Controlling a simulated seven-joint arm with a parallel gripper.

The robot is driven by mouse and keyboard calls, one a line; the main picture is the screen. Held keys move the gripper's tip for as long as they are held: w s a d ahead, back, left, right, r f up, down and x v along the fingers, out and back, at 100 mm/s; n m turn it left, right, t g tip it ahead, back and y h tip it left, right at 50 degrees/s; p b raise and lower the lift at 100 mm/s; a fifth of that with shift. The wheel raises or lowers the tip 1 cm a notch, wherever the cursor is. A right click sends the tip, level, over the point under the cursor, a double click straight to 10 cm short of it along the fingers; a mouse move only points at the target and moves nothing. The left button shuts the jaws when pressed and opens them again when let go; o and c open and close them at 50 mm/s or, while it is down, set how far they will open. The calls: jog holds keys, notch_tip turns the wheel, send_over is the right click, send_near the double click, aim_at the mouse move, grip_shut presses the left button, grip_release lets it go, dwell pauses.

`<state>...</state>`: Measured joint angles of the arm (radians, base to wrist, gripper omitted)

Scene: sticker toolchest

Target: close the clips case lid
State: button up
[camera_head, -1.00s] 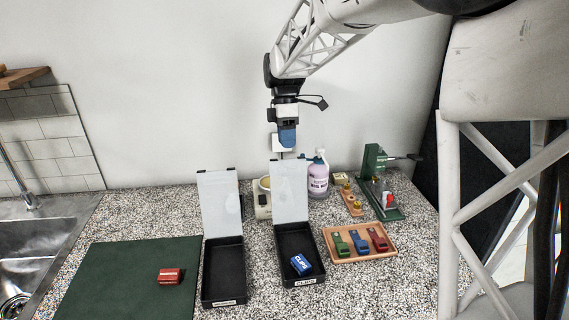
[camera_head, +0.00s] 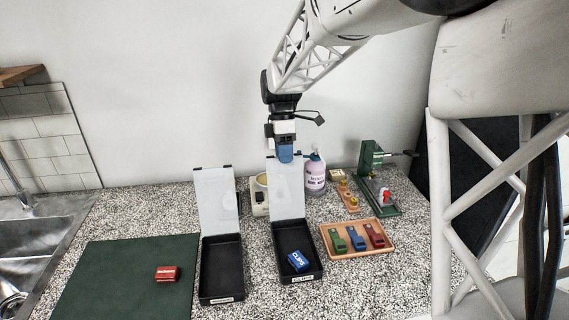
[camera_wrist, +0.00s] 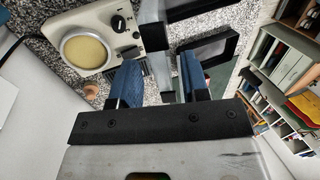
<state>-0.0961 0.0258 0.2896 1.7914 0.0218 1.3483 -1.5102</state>
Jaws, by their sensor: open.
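The clips case (camera_head: 313,262) is a black open tray, the right one of two. A blue box marked CLIPS (camera_head: 298,261) lies in it. Its pale, see-through lid (camera_head: 286,195) stands upright at the back edge, open. My gripper (camera_head: 285,155) points down at the lid's top edge. Its two blue fingers (camera_wrist: 158,78) are apart in the wrist view, with pale strips near and between them. I cannot tell whether they touch the lid. The fingertips are partly hidden in the head view.
A second black case (camera_head: 221,270) with an upright lid stands to the left. A red box (camera_head: 167,273) lies on a green mat (camera_head: 110,285). A pink bottle (camera_head: 314,174) and a cream device (camera_head: 259,197) stand behind. A tray of colored clips (camera_head: 357,252) is at right.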

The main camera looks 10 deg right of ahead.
aim_at(286, 188)
jog(key=shift+x, duration=1.45)
grip_shut()
